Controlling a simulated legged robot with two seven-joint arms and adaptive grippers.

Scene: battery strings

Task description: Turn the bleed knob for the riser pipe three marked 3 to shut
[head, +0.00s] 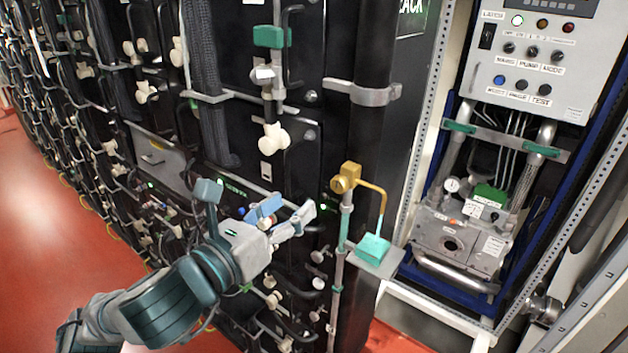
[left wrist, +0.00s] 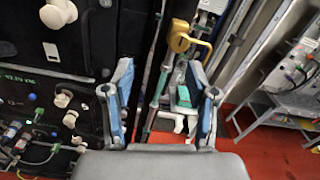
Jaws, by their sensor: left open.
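A brass knob with a bent spout (head: 346,180) sits on a thin grey riser pipe (head: 341,235) at the rack's right corner. It also shows in the left wrist view (left wrist: 179,42). Its spout bends down towards a teal cup (head: 372,247) on a small grey plate. I cannot read a mark 3 on it, nor tell whether it is shut. My left gripper (head: 284,216) is open and empty, to the left of the pipe and a little lower than the knob. In the left wrist view, the knob shows beyond the space between its blue-padded fingers (left wrist: 168,85). My right gripper is not in view.
Black battery racks with several cream knobs (head: 273,137) and cables fill the left. A thick dark pipe with a grey clamp (head: 362,94) stands behind the knob. A control panel (head: 530,55) and pump unit (head: 465,235) are at right. The red floor (head: 60,230) is open at left.

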